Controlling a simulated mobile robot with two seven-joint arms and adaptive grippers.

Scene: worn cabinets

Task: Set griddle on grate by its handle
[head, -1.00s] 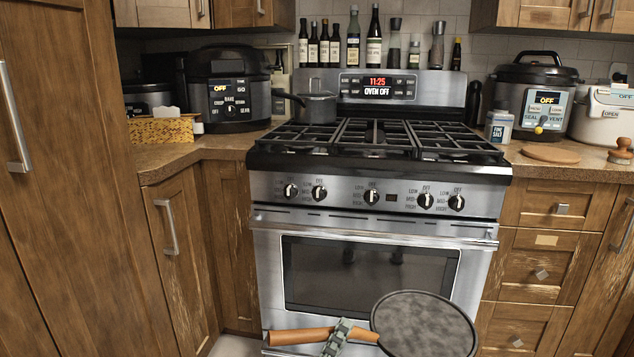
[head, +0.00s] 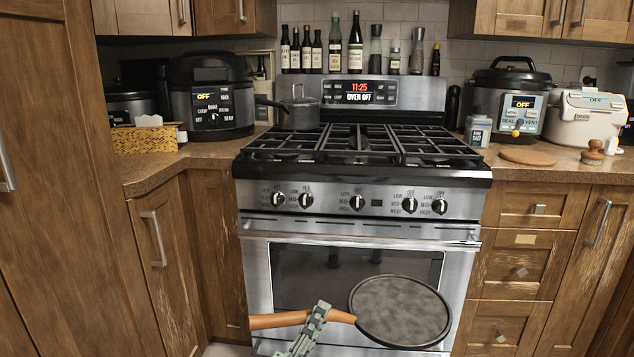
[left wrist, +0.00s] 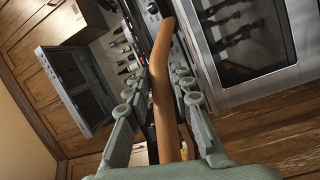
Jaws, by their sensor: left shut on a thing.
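The griddle (head: 402,311) is a round, dark grey pan with a raised rim. It is held in front of the oven door, below the level of the stove top. My left gripper (head: 321,310) is shut on its orange-brown wooden handle (head: 275,321), which also runs between the fingers in the left wrist view (left wrist: 163,85). The grate (head: 360,143) is black and covers the stove top, above and behind the griddle. A small pot (head: 304,114) stands at its back left. My right gripper is not in view.
The oven door handle (head: 360,240) sticks out between griddle height and the stove top. Several bottles (head: 355,45) stand behind the stove. Cookers stand on the counters either side (head: 211,97) (head: 502,96). The middle and front of the grate are clear.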

